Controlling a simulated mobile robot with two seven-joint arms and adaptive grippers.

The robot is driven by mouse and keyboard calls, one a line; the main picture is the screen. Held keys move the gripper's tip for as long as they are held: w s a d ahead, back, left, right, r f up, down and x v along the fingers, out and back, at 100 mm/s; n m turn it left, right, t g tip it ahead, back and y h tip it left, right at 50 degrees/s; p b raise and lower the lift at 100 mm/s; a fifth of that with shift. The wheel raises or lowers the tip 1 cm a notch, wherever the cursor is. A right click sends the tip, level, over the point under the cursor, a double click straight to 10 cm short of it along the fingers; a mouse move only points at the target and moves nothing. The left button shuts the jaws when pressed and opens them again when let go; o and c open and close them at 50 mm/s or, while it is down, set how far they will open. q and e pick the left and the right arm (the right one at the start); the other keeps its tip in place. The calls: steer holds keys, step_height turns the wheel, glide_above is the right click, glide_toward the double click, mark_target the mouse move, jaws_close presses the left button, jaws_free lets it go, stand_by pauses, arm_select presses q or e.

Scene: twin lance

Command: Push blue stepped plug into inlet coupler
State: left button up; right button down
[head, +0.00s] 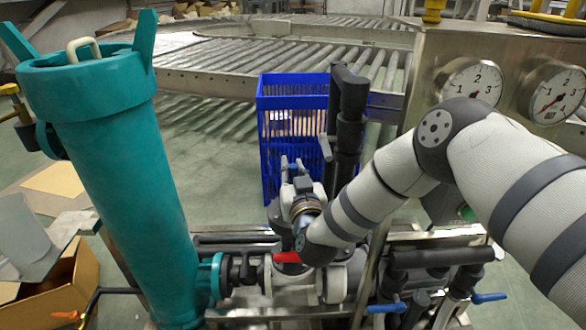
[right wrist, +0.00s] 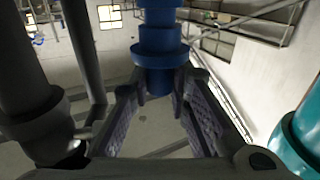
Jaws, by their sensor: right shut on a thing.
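The blue stepped plug (right wrist: 157,45) shows at the top middle of the right wrist view, with wider and narrower round sections. My right gripper (right wrist: 160,85) is shut on its lower, narrower end, one finger on each side. In the head view my right gripper (head: 290,168) is in front of the blue crate, left of a black vertical pipe; the plug cannot be made out clearly there. I cannot pick out the inlet coupler with certainty in either view. My left gripper is not in view.
A large teal cylinder (head: 125,180) stands at the left. A black vertical pipe (head: 348,130) rises close to my right gripper. A blue crate (head: 295,92) is behind it. Pipes and valves with a red handle (head: 287,257) lie below. Gauges (head: 472,84) are at the right.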

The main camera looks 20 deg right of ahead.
stand_by(0.4)
steer(key=shift+f+b, duration=0.3)
steer(key=shift+f, duration=0.5)
steer(key=c, duration=1.4)
jaws_free()
steer(key=shift+c, duration=0.2)
steer(key=shift+s, duration=0.2)
steer(key=s+a, duration=0.1)
steer(key=s, duration=1)
steer(key=shift+s+a, duration=0.3)
steer(key=shift+a, duration=0.1)
steer(key=shift+r, duration=0.1)
